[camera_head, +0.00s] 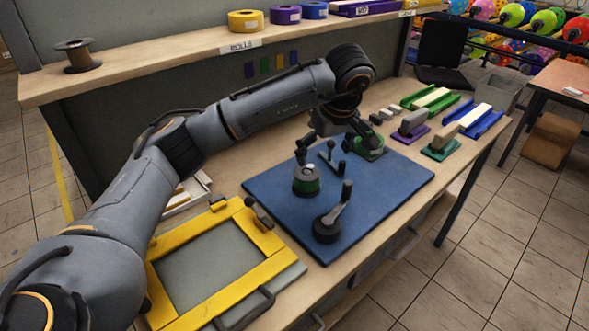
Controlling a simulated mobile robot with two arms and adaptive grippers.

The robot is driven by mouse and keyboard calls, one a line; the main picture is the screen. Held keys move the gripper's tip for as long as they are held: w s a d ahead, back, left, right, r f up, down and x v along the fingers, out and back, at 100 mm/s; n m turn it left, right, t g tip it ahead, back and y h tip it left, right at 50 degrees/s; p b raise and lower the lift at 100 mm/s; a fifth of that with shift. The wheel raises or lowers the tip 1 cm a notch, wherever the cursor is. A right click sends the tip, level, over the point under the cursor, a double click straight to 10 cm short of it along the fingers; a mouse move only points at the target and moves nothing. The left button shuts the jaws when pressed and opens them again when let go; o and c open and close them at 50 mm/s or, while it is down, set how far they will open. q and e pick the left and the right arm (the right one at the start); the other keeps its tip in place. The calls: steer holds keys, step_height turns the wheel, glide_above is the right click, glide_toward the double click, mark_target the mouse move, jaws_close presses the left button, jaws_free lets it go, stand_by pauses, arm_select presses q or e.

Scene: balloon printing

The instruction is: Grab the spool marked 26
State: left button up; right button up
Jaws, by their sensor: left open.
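I cannot read the number 26 on any spool. A small dark piece with a green band (306,184) stands on the blue mat (390,187). My left gripper (324,155) is open, pointing down over the mat, behind and above that piece. Its fingers partly blend with dark parts there. My right gripper is not in view.
A yellow frame (192,308) lies on the bench at the front left. A dark crank handle (328,225) stands on the mat. A green-based part (372,152) is at the mat's back edge. Purple, green and blue holders (484,122) fill the bench's right end.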

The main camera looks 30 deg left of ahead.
mark_target(307, 172)
arm_select(q)
steer(key=shift+y, duration=0.5)
steer(key=a+f, duration=0.1)
steer(key=f, duration=0.1)
steer(key=w+a+f+p, duration=0.1)
steer(key=w+a+f, duration=0.1)
steer(key=f, duration=0.1)
steer(key=shift+a+f, duration=0.25)
steer(key=shift+f, duration=0.05)
steer(key=x, duration=0.2)
steer(key=p+x, duration=0.1)
steer(key=x, duration=0.1)
steer(key=p+x, duration=0.1)
steer(key=x, duration=0.1)
steer(key=shift+w+a+r, duration=0.1)
steer(key=shift+a+r, duration=0.1)
steer(key=shift+a, duration=0.1)
steer(key=shift+d, duration=0.1)
steer(key=shift+c, duration=0.9)
steer(key=c, duration=1.1)
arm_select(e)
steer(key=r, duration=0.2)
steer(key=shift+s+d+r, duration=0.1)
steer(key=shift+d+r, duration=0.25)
